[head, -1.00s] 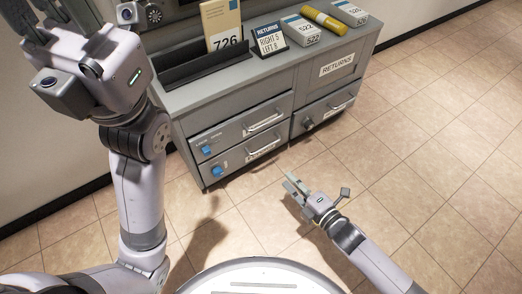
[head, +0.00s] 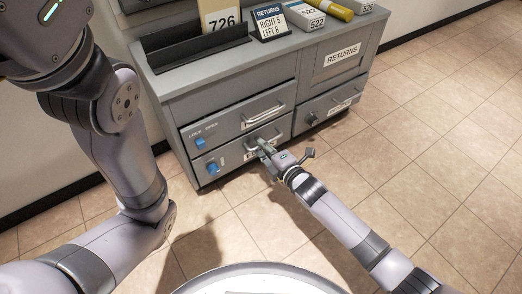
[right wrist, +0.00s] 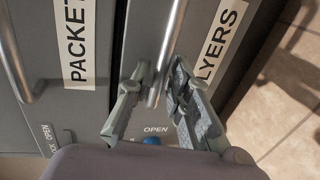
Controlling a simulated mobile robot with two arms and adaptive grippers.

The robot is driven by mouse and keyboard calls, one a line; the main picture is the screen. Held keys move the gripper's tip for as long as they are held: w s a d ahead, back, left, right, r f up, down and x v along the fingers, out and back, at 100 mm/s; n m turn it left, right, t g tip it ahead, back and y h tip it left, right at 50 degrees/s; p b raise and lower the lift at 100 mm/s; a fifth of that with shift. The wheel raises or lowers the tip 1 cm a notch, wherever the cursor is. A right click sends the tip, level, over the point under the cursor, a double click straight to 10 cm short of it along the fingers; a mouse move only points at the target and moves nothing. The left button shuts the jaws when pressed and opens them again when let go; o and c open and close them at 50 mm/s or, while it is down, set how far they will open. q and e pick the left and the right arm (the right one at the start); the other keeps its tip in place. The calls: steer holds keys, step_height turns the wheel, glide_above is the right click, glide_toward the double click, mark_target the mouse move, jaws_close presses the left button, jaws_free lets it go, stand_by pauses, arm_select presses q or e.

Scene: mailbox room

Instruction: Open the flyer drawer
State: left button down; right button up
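The flyer drawer (head: 228,163) is the lower left drawer of the grey cabinet, and its front looks flush with the cabinet. In the right wrist view its label (right wrist: 222,40) reads "LYERS", partly hidden. My right gripper (head: 262,146) is at this drawer's handle. My left gripper is out of view.
The packet drawer (head: 228,127) above is shut, with its own handle and blue knob (head: 200,142). The returns door (head: 340,56) and another drawer (head: 330,105) are at the right. A sign (head: 268,22) and boxes stand on top. The tiled floor (head: 420,140) in front is clear.

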steer(key=shift+w+a, duration=0.2)
steer(key=shift+w, duration=0.05)
steer(key=shift+c, duration=0.3)
jaws_close()
stand_by(0.4)
